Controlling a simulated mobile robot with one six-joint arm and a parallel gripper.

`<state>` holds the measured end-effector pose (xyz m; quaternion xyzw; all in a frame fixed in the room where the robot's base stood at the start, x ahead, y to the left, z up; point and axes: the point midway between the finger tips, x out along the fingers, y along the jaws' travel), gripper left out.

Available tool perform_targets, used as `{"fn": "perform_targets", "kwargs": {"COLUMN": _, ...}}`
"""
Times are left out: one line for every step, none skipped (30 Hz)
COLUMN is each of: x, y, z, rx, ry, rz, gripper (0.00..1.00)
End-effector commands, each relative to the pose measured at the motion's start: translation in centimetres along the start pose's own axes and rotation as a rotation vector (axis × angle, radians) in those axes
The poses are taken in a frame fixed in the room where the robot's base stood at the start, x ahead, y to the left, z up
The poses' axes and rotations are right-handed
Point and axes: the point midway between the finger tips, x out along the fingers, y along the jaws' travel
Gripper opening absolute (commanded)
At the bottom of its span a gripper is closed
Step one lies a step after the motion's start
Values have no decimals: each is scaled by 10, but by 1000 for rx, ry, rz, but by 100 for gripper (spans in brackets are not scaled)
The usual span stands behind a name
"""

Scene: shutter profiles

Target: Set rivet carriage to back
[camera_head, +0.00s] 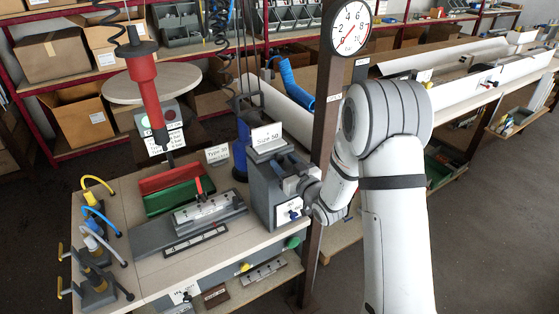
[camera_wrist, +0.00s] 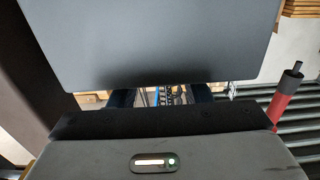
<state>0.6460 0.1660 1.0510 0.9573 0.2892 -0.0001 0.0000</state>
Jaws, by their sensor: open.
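No part is clearly readable as the rivet carriage. A grey block-shaped machine (camera_head: 262,200) with a "Size 50" sign (camera_head: 267,134) stands at the right end of the workbench. My gripper (camera_head: 288,184) is at the upper right side of this machine, and whether it touches is unclear. In the wrist view, my gripper (camera_wrist: 160,96) has its fingers apart, with a gap between them. A large dark grey panel (camera_wrist: 155,40) fills the upper part and hides the fingertips. A grey fixture (camera_head: 207,208) with a small upright red lever (camera_head: 199,187) sits left of the machine.
Red and green trays (camera_head: 172,197) lie behind the fixture. A red hanging tool (camera_head: 145,85) is above them; a red tool (camera_wrist: 286,95) shows at right in the wrist view. A brown post (camera_head: 322,130) with a gauge (camera_head: 350,27) stands close beside my arm. Hose fittings (camera_head: 95,255) occupy the bench's left edge.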

Motion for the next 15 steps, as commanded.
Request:
{"fn": "perform_targets", "kwargs": {"x": 3, "y": -1, "z": 0, "rx": 1, "ry": -1, "rz": -2, "gripper": 44}}
{"fn": "perform_targets", "kwargs": {"x": 4, "y": -1, "z": 0, "rx": 1, "ry": -1, "rz": -2, "gripper": 44}}
{"fn": "perform_targets", "kwargs": {"x": 5, "y": -2, "z": 0, "rx": 1, "ry": -1, "rz": -3, "gripper": 44}}
{"fn": "perform_targets", "kwargs": {"x": 5, "y": -2, "z": 0, "rx": 0, "ry": -1, "rz": -3, "gripper": 44}}
{"fn": "perform_targets", "kwargs": {"x": 5, "y": -2, "z": 1, "rx": 0, "ry": -1, "rz": -3, "gripper": 44}}
{"fn": "perform_targets", "kwargs": {"x": 5, "y": -2, "z": 1, "rx": 0, "ry": -1, "rz": -3, "gripper": 44}}
{"fn": "perform_targets", "kwargs": {"x": 5, "y": -2, "z": 1, "rx": 0, "ry": -1, "rz": -3, "gripper": 44}}
{"fn": "perform_targets", "kwargs": {"x": 5, "y": -2, "z": 1, "rx": 0, "ry": -1, "rz": -3, "gripper": 44}}
{"fn": "perform_targets", "kwargs": {"x": 5, "y": -2, "z": 1, "rx": 0, "ry": -1, "rz": -3, "gripper": 44}}
{"fn": "perform_targets", "kwargs": {"x": 5, "y": -2, "z": 1, "rx": 0, "ry": -1, "rz": -3, "gripper": 42}}
{"fn": "perform_targets", "kwargs": {"x": 5, "y": -2, "z": 1, "rx": 0, "ry": -1, "rz": -3, "gripper": 40}}
{"fn": "perform_targets", "kwargs": {"x": 5, "y": -2, "z": 0, "rx": 0, "ry": -1, "rz": -3, "gripper": 37}}
{"fn": "perform_targets", "kwargs": {"x": 5, "y": -2, "z": 0, "rx": 0, "ry": -1, "rz": -3, "gripper": 34}}
{"fn": "perform_targets", "kwargs": {"x": 5, "y": -2, "z": 0, "rx": 0, "ry": -1, "rz": -3, "gripper": 32}}
{"fn": "perform_targets", "kwargs": {"x": 5, "y": -2, "z": 0, "rx": 0, "ry": -1, "rz": -3, "gripper": 29}}
